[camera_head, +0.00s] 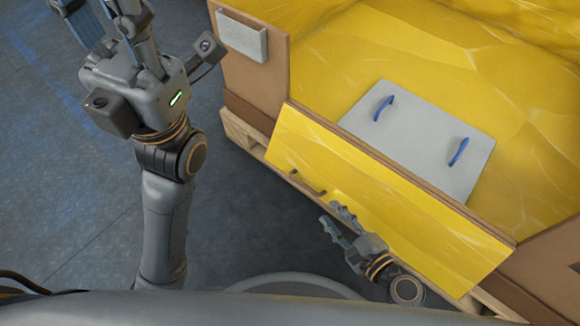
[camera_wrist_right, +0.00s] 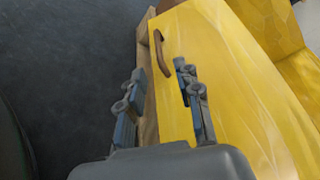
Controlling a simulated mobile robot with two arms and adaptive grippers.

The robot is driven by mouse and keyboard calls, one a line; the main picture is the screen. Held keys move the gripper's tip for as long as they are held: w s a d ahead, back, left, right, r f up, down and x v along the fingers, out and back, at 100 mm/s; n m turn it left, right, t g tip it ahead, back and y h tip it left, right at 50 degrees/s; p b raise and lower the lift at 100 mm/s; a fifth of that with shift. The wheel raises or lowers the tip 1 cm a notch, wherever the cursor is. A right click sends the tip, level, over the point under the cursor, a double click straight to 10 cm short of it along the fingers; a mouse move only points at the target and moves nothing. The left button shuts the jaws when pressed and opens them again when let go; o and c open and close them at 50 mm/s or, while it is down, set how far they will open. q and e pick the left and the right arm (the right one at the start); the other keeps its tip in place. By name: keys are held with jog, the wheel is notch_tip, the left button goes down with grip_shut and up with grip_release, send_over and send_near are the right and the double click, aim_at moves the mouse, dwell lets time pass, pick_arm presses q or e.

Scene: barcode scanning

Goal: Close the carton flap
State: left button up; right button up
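The carton (camera_head: 255,72) is a large brown box with a yellow lining. Its front flap (camera_head: 390,200) is folded down and outward, yellow side showing; it also fills the right of the right wrist view (camera_wrist_right: 225,85). My right gripper (camera_head: 338,219) is open and empty, close to the flap's outer edge and apart from the handle. In the wrist view, its fingers (camera_wrist_right: 160,72) point toward the handle. My left gripper (camera_head: 105,12) is open and empty, left of the carton.
A grey panel with two blue handles (camera_head: 420,138) lies inside the carton on the yellow lining. A pale label (camera_head: 241,36) is on the carton's left part. The carton stands on a wooden pallet (camera_head: 238,130). The grey floor (camera_head: 60,190) at left is clear.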

aim_at(306, 187)
jog(key=b+x, duration=0.2)
jog(key=x, duration=1.1)
jog(key=shift+w+a+f, duration=0.1)
jog(key=shift+a+f, duration=0.15)
jog(key=shift+c, duration=0.4)
grip_shut()
